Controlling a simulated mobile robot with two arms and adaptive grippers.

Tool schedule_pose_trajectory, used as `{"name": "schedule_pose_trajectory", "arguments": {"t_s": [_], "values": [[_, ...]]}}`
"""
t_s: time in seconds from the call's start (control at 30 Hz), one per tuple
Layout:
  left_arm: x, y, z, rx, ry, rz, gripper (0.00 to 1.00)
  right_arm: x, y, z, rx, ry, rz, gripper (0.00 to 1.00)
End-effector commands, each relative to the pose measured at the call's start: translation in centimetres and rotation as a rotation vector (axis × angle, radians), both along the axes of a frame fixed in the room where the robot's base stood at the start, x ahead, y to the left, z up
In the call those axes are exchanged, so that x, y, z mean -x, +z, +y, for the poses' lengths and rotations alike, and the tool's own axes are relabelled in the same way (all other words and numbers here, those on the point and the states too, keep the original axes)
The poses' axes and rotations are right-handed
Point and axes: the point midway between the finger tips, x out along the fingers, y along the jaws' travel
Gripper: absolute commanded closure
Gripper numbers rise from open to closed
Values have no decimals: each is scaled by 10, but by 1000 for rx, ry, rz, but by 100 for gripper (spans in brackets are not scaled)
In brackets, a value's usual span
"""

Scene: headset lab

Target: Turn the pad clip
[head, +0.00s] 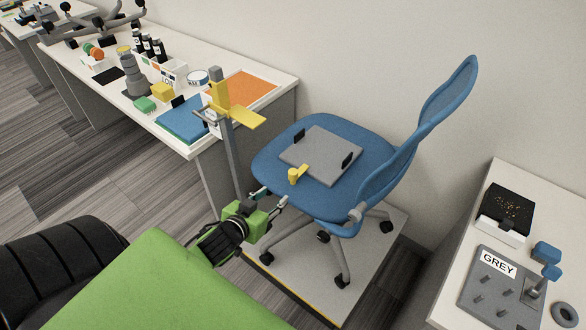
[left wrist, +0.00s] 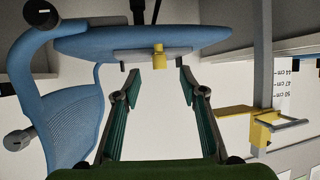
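The yellow clip (head: 294,176) sits at the near edge of a grey pad (head: 325,154) on the blue chair seat (head: 268,157). A short arm of the clip points over the pad. My left gripper (head: 271,196) is open and empty, just short of the clip, with its fingers pointing toward the seat. In the left wrist view the clip (left wrist: 159,56) lies ahead, centred between the two spread fingers (left wrist: 158,92), and nothing is between the fingertips. The contact between clip and pad is too small to tell. My right gripper is not in view.
A measuring post with a yellow slide (head: 236,112) stands left of the chair, close to my left arm. A white bench (head: 280,92) with bottles and boxes is behind it. A right-hand table (head: 450,300) holds a grey board labelled GREY (head: 480,300).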

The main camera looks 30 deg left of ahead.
Motion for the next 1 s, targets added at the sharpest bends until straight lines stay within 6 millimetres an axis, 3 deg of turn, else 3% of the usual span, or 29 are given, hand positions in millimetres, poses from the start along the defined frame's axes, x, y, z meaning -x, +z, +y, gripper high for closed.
{"name": "schedule_pose_trajectory", "arguments": {"t_s": [0.07,0.17,0.37,0.63,1.0], "values": [[-6,19,1,6,-7,-43,62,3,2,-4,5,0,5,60],[-13,24,2,11,-10,-62,62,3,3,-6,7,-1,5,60],[-38,16,5,11,-10,-63,62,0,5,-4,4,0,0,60],[-81,-4,10,10,-10,-61,62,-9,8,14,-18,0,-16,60],[-126,-24,15,10,-10,-60,62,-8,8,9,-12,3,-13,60]]}}
